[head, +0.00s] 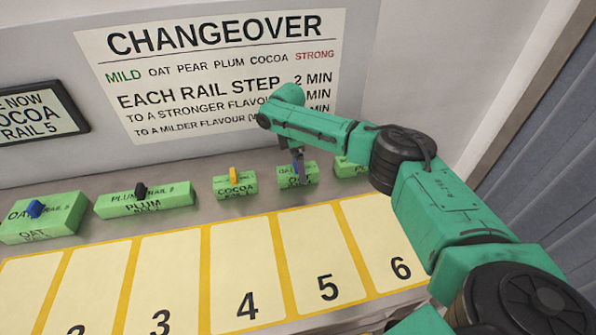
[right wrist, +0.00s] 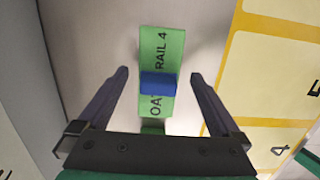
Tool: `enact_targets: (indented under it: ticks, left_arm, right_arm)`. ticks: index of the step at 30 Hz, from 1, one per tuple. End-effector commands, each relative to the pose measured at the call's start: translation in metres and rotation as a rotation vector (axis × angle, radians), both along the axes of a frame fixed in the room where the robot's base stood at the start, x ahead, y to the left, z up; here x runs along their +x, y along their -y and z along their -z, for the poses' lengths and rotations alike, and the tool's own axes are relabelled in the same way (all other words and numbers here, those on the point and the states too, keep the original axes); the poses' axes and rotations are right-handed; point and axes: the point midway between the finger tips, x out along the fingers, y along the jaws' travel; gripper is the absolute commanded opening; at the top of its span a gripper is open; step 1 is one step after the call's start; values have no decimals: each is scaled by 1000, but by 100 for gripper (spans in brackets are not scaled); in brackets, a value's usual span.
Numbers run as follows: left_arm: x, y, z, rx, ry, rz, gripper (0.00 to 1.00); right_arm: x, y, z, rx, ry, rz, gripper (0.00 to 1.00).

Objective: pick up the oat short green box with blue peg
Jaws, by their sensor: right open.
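The short green oat box (head: 287,183) stands on the grey shelf behind lanes 5 and 6, its top partly hidden by my right gripper (head: 299,165). In the right wrist view the green box (right wrist: 163,48) reads "OAT" and "RAIL 4" and has a blue peg (right wrist: 158,84) across its top. My right gripper (right wrist: 160,75) is open above it, with one finger on each side of the peg and visible gaps to both. My left gripper is not in view.
A longer green oat box with a blue peg (head: 40,222) stands at far left. A plum box with a black peg (head: 145,203) and a cocoa box with a yellow peg (head: 234,189) stand between. Another green box (head: 348,168) sits close on the right. Numbered lanes (head: 250,240) in front are empty.

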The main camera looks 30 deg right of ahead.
Motion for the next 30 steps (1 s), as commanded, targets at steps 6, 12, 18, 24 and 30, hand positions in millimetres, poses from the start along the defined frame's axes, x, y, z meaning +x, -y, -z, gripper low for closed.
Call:
enact_targets:
  ticks: [6,12,18,24,30]
  left_arm:
    - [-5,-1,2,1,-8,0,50]
    - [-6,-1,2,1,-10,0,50]
    - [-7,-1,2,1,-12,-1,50]
    - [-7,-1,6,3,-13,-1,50]
    - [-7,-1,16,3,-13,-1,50]
  right_arm:
    - [0,-1,0,0,0,-1,69]
    - [0,0,0,0,0,-1,4]
    - [0,-1,-1,0,1,-1,4]
    - [1,-1,-15,2,1,-1,4]
    - [1,-1,-60,2,4,-1,4]
